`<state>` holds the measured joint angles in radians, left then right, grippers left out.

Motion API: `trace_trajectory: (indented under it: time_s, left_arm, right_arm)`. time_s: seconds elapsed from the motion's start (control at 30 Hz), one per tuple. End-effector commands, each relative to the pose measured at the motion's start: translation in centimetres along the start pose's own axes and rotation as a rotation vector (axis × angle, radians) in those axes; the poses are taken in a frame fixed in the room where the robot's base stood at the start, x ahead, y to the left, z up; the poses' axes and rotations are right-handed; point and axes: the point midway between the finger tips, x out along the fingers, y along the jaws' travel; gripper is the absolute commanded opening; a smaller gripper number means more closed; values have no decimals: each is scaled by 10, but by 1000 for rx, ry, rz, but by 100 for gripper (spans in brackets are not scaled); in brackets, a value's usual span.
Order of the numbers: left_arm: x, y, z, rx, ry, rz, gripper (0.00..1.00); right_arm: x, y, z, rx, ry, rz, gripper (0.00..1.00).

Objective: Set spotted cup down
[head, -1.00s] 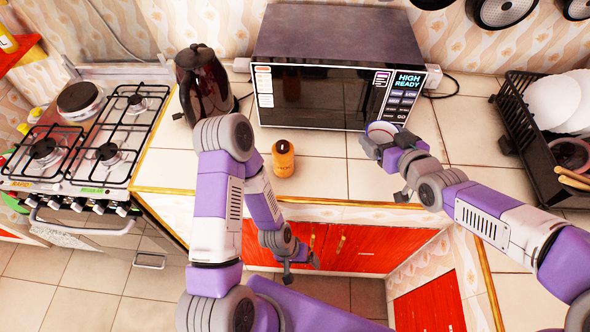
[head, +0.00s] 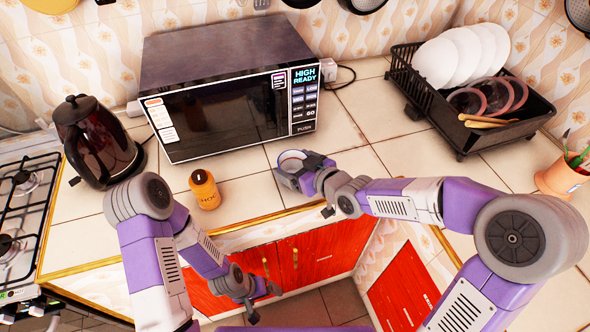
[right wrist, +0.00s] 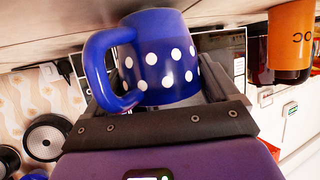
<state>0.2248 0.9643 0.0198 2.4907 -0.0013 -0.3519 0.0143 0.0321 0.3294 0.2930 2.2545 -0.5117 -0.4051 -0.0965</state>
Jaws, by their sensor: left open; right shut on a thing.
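The spotted cup (right wrist: 160,58) is blue with white dots and a blue handle in the right wrist view, which is upside down. In the head view, the cup (head: 290,160) shows its pale open top, upright over the counter in front of the microwave's right part. My right gripper (head: 302,174) is shut on the cup. The cup's base is close to the counter (right wrist: 60,22); I cannot tell if it touches. My left gripper (head: 262,302) is open and empty, low in front of the red cabinets, far from the cup.
A yellow-orange canister (head: 205,188) stands left of the cup, with a dark kettle (head: 98,143) beyond it. The microwave (head: 225,110) stands behind. A black dish rack (head: 455,120) with plates is at the right. The counter (head: 350,135) right of the cup is clear.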

Motion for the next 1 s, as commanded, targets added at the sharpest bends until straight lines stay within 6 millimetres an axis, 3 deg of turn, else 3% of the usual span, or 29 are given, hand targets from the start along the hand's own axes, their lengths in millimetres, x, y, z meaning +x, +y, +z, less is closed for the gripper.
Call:
trace_trajectory:
  time_s: [0.43,0.47,0.5,0.87,1.0]
  left_arm:
    - [7,-3,0,0,0,0,92]
    - [6,-2,0,0,0,0,92]
    - [5,-2,0,0,0,0,92]
    - [0,0,0,0,0,0,92]
    - [-8,3,0,0,0,0,92]
  right_arm:
    - [4,0,8,-3,5,1,51]
    - [3,0,7,-2,3,1,92]
    - [3,0,7,-2,3,1,98]
    - [1,0,2,-2,2,0,100]
    - [-24,2,1,-1,2,5,100]
